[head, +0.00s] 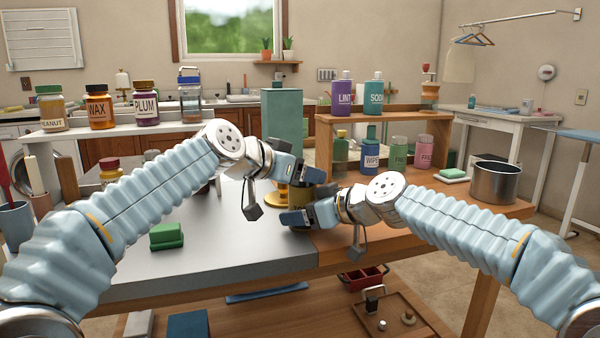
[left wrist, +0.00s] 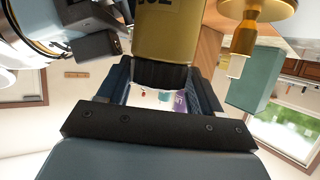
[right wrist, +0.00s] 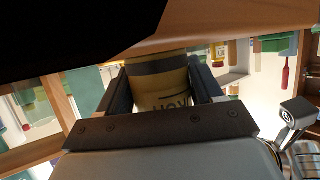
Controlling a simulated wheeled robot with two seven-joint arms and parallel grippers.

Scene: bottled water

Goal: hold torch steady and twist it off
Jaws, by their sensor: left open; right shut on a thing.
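A yellow cylinder with a dark end and dark lettering (head: 300,197) stands upright between my grippers over the worktop. It looks like a container; I cannot tell that it is a torch. My right gripper (head: 296,217) is shut on its lower body. In the right wrist view the body (right wrist: 162,88) sits between the jaws. My left gripper (head: 306,172) is open at the upper end. In the left wrist view its jaws (left wrist: 165,88) lie either side of the dark end (left wrist: 162,74), with the yellow body (left wrist: 170,30) beyond. The grippers hide much of it in the head view.
A brass-coloured object with a wide disc (left wrist: 246,38) and a teal box (head: 283,120) are close behind. A green sponge stack (head: 166,236) lies on the grey worktop (head: 200,262). A steel pot (head: 494,183) stands at right. The front of the worktop is clear.

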